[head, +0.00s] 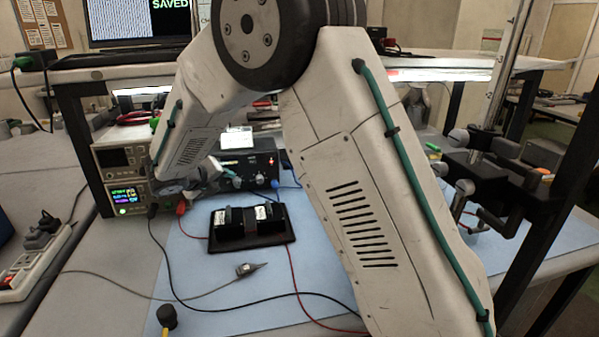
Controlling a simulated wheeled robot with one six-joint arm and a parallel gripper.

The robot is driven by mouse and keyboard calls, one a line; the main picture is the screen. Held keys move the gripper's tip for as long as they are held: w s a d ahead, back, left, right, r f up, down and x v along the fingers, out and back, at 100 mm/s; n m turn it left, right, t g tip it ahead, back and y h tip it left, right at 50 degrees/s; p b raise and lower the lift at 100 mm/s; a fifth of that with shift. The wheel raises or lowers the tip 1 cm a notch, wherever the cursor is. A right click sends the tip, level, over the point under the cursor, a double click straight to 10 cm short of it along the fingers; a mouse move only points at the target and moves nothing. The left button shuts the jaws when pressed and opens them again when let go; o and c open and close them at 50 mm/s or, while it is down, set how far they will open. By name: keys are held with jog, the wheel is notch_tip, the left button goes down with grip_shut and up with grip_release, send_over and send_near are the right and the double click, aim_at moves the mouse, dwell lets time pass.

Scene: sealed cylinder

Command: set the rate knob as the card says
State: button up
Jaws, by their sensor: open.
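A black instrument box (256,160) stands at the back of the blue mat, with a small lit display, a red part and small round knobs low on its front. One knob (260,179) shows right of my gripper; I cannot read which is the rate knob. A small white card (237,137) stands at the top of the box, its writing too small to read. My arm reaches down from the upper middle, and my gripper (222,178) is open in front of the box's left part, hiding some of it. Contact with a knob cannot be told.
Stacked instruments (119,175) with lit displays stand left of the box. A black twin-block unit (249,225) lies in front, with red and black leads crossing the blue mat (215,275). A power strip (30,262) lies at left. Clamps (480,165) stand at right.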

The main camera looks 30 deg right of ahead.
jog(key=s+d+r+m+g, duration=0.1)
jog(key=s+d+r+m, duration=0.2)
jog(key=s+m, duration=0.3)
jog(key=s+d+r+m+g+y, duration=0.1)
jog(key=s+d+r+m+g, duration=0.1)
jog(key=s+d+r+m, duration=0.2)
jog(key=s+d+r+m+g+y, duration=0.1)
jog(key=s+d+r+m+g, duration=0.1)
jog(key=s+m, duration=0.7)
jog(key=shift+s+d+r+m, duration=0.3)
jog(key=shift+s+d+r, duration=0.65)
jog(key=shift+s, duration=1.65)
jog(key=shift+y, duration=0.3)
